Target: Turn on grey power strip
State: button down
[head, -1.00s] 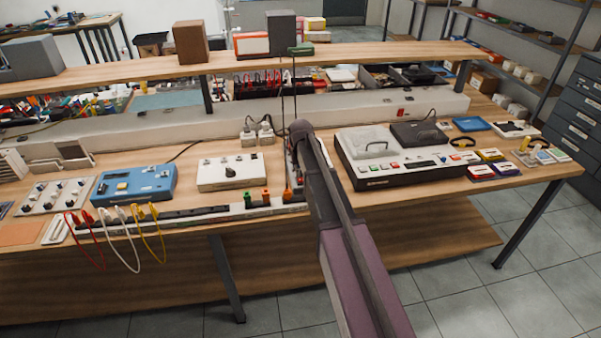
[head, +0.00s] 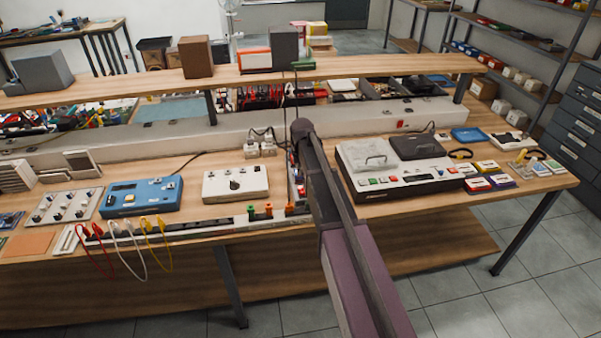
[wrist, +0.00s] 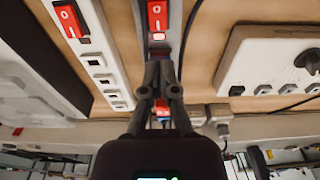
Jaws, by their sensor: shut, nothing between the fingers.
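In the wrist view a greyish power strip (wrist: 176,28) runs up the middle, with a red rocker switch (wrist: 157,12) marked 0 and I near the top edge. My gripper (wrist: 160,58) has its fingers together and empty, over this strip just below the switch. I cannot tell whether they touch it. A white power strip (wrist: 97,66) with its own red switch (wrist: 68,18) lies parallel on the left. In the head view my arm hides my gripper and most of the strips; a narrow part of a strip (head: 297,190) shows beside the arm.
A white box with a knob (head: 235,183) stands left of the strips; it also shows in the wrist view (wrist: 270,60). A dark-fronted device (head: 400,180) is close on the right. Colored cables (head: 130,235) hang over the front edge. A raised shelf (head: 240,82) crosses behind.

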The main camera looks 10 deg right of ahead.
notch_tip(320, 180, up, 8)
jog(key=w+p, duration=0.1)
jog(key=p, duration=0.6)
jog(key=shift+w, duration=0.2)
jog(key=shift+f, duration=0.1)
jog(key=s+a+g, duration=0.1)
jog(key=s+a, duration=0.1)
jog(key=s, duration=2.8)
jog(key=shift+s+a, duration=0.15)
